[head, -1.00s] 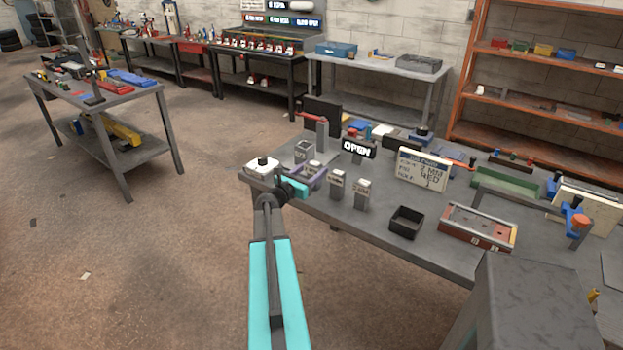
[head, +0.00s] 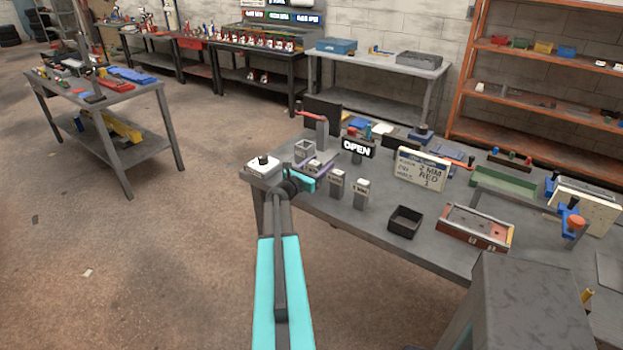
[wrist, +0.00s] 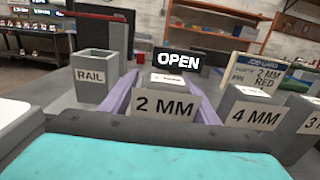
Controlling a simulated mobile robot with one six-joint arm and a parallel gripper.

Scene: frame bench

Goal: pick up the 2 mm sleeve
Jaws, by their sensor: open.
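A grey holder labelled 2 MM (wrist: 165,104) stands upright in the middle of the wrist view, with a small whitish top showing above its label. I cannot make out a separate sleeve there. My gripper (wrist: 160,88) is open, its two purple fingers pointing forward on either side of the 2 MM holder, and nothing is visibly clamped. In the head view my gripper (head: 318,170) is at the bench's near left corner, and my wrist partly hides the 2 MM holder.
A RAIL holder (wrist: 95,78) stands left of my fingers. Holders labelled 4 MM (wrist: 253,112) and 3 MM (head: 361,193) stand close on the right. An OPEN sign (wrist: 178,61) is behind. A job card (head: 422,169) reads 2 MM RED. A black tray (head: 405,222) lies farther right.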

